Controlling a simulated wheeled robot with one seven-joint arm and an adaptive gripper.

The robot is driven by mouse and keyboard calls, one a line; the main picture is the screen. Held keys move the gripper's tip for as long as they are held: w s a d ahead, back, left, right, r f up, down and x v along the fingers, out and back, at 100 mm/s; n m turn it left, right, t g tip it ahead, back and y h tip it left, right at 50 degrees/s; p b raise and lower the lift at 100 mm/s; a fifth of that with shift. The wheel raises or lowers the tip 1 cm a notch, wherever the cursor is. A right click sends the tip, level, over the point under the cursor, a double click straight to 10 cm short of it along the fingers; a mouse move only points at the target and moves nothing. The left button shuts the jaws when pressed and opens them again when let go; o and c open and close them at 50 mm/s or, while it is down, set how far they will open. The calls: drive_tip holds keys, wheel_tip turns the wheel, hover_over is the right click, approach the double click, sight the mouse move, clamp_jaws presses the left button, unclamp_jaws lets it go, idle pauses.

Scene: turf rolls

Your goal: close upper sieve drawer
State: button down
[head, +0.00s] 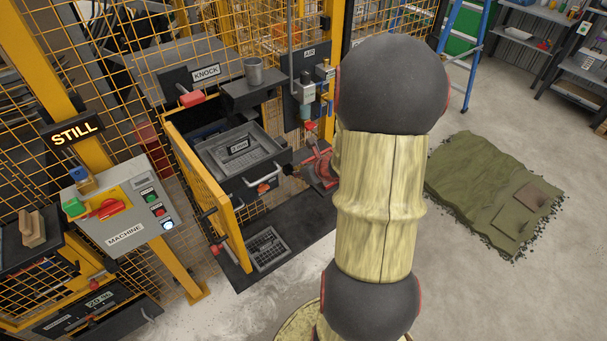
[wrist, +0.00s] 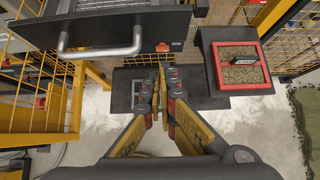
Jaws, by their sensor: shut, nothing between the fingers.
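The upper sieve drawer (head: 238,147) is a dark metal tray with a small label inside. It stands out from the machine frame in the head view, with a light bar handle (head: 264,175) and an orange tag (head: 263,188) on its front. In the wrist view the handle (wrist: 100,48) crosses the upper left. My gripper (wrist: 161,76) is shut and empty, below and right of the handle in that view, not visibly touching it. In the head view my arm hides the gripper.
A yellow mesh door (head: 205,190) stands open left of the drawer. A dark grid tray (head: 267,250) lies low in front. A red two-part tray of granules (wrist: 241,65) sits to the right.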

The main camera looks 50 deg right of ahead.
drive_tip(key=w+d+f, duration=0.1)
drive_tip(key=w+f, duration=0.1)
drive_tip(key=w, duration=0.4)
drive_tip(key=shift+d, duration=0.25)
drive_tip(key=w+d+p, duration=0.1)
drive_tip(key=w, duration=0.5)
drive_tip(key=w+d+p, duration=0.1)
drive_tip(key=w+d, duration=0.1)
drive_tip(key=w, duration=0.4)
drive_tip(key=w+d+p, duration=0.1)
drive_tip(key=w, duration=0.5)
drive_tip(key=shift+w+d, duration=0.1)
drive_tip(key=shift+d, duration=0.05)
